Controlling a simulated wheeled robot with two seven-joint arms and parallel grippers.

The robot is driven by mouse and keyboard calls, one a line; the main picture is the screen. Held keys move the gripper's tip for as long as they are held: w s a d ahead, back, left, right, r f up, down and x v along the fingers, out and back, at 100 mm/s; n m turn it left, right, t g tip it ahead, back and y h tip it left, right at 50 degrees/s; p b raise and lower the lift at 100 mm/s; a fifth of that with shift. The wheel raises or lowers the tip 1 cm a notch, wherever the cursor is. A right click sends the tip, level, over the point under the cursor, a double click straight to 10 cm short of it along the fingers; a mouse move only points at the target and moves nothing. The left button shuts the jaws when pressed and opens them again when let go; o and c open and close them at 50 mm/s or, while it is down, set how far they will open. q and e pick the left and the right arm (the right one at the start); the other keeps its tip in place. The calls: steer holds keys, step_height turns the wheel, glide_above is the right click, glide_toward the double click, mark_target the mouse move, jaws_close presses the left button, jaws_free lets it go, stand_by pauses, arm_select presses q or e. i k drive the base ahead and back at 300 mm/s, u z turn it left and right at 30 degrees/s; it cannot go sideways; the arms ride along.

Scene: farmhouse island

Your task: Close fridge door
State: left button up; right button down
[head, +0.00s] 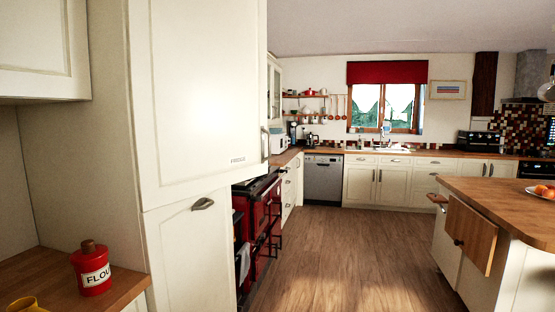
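The tall cream fridge door (195,90) is at the left of the head view and carries a small dark label near its lower right corner. Its handle (264,143) is at its right edge. The door reaches farther right than the cream lower door (185,245) below it, so it looks swung partly out from the cabinet. The fridge interior is hidden behind the door. Neither of my grippers shows in the head view.
A red flour canister (91,268) stands on the wooden counter (60,280) at lower left. A red range cooker (262,210) stands beyond the fridge. The island (515,205) is at right. The wooden floor (345,255) between them is clear.

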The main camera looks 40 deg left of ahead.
mark_target(197, 69)
steer(key=u, duration=0.35)
steer(key=i, duration=0.9)
steer(key=u, duration=1.4)
steer(key=i, duration=0.6)
steer(key=u, duration=0.7)
